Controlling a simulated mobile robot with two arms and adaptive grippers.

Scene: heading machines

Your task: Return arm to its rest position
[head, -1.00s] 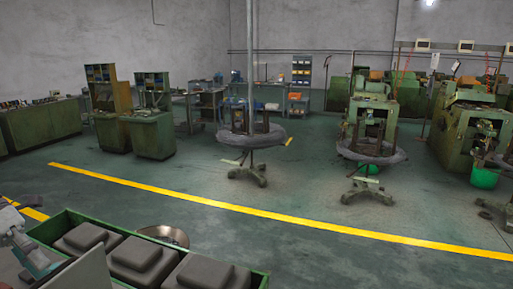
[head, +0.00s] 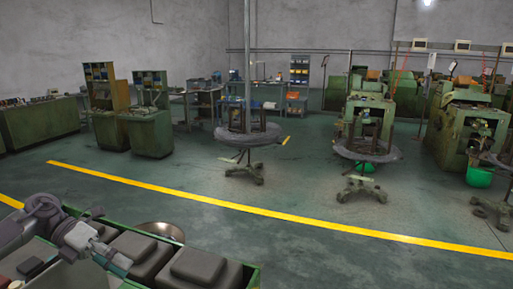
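My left arm comes in from the lower left, folded over the left end of a green crate (head: 225,262). Its gripper (head: 112,260) points down and to the right, close to the dark grey blocks (head: 205,268) in the crate. The fingertips are small, and I cannot tell whether they are apart, nor whether they touch a block. My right gripper is not in view.
A round metal dish (head: 161,231) stands just behind the crate. A yellow floor line (head: 250,207) crosses beyond it. Wheeled round stands (head: 247,138), green cabinets (head: 149,134) and green machines (head: 468,125) stand farther off. The floor between is clear.

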